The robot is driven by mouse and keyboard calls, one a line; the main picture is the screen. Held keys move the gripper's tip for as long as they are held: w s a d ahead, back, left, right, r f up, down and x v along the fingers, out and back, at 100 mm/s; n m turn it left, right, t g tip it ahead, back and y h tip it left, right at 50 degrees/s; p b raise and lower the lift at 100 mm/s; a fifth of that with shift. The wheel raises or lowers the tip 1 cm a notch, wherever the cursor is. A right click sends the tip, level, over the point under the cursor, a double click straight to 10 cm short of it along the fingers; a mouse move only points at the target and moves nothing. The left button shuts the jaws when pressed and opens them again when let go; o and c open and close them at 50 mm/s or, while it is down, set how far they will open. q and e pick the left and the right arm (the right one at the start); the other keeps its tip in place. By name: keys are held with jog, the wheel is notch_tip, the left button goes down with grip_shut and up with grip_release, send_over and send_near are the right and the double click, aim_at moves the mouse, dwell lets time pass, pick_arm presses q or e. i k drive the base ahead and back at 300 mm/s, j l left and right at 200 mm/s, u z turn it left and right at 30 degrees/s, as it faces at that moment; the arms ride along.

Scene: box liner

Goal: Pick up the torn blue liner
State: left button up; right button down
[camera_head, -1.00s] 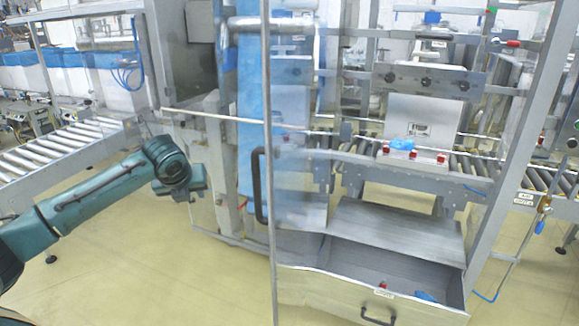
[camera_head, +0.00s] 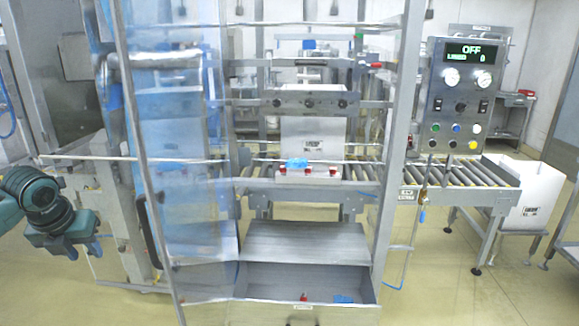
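A small crumpled blue piece of film (camera_head: 297,163) lies on the machine at conveyor height, just above a row of red-capped parts. Another small blue piece (camera_head: 343,299) lies inside the open drawer (camera_head: 366,291) at the bottom. I cannot tell from here which is the torn liner. My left gripper (camera_head: 78,250) hangs at the left edge, outside the machine's frame and well apart from both blue pieces. Its fingers are too unclear to tell open from shut. My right gripper is not in view.
A clear door with a dark handle (camera_head: 151,243) stands in front of the machine's left side. A control panel (camera_head: 460,97) reading "OFF" stands right of the frame. A roller conveyor (camera_head: 450,172) runs right towards a white box (camera_head: 528,192). Floor in front is clear.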

aim_at(292, 163)
jog(key=k+l, duration=0.25)
jog(key=l, duration=0.15)
jog(key=k+l+z, duration=0.15)
jog(key=k+l, duration=0.15)
jog(key=i+l+z, duration=0.15)
jog(key=i+z, duration=0.2)
jog(key=i, duration=0.2)
jog(key=i+z, duration=0.3)
jog(key=i, duration=0.3)
jog(key=i+j+z, duration=0.1)
jog(key=i+j, duration=0.25)
jog(key=i, duration=0.15)
jog(key=i+j+z, duration=0.15)
jog(key=i+j, duration=0.2)
jog(key=i, duration=0.15)
jog(key=i+j+u, duration=0.5)
jog(key=j, duration=0.2)
jog(key=k, duration=0.05)
